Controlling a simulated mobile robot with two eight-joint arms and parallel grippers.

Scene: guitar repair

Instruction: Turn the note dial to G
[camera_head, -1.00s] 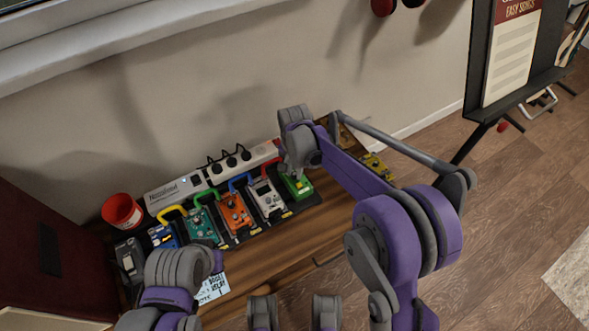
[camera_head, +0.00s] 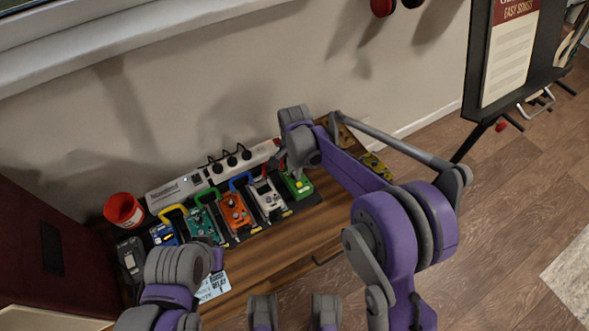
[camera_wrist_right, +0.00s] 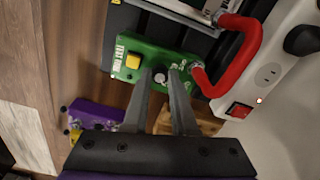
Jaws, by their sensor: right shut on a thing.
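The note dial (camera_wrist_right: 160,77) is a small grey-white knob on the green pedal (camera_wrist_right: 143,58), which also carries a yellow button. In the head view the green pedal (camera_head: 300,187) is at the right end of the pedal row. My right gripper (camera_wrist_right: 161,73) is shut on the dial, its two thin fingers on either side of it. In the head view my right wrist hides the dial. No letter marks can be read around the dial. My left arm is at the lower left, and its fingers do not show.
White, orange, teal and blue pedals (camera_head: 235,211) stand left of the green one. A power strip (camera_head: 178,191) lies behind them, with a red cable (camera_wrist_right: 244,50) close to the green pedal. A red cup (camera_head: 123,211) stands at the left. Bare wooden table (camera_head: 275,250) lies in front.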

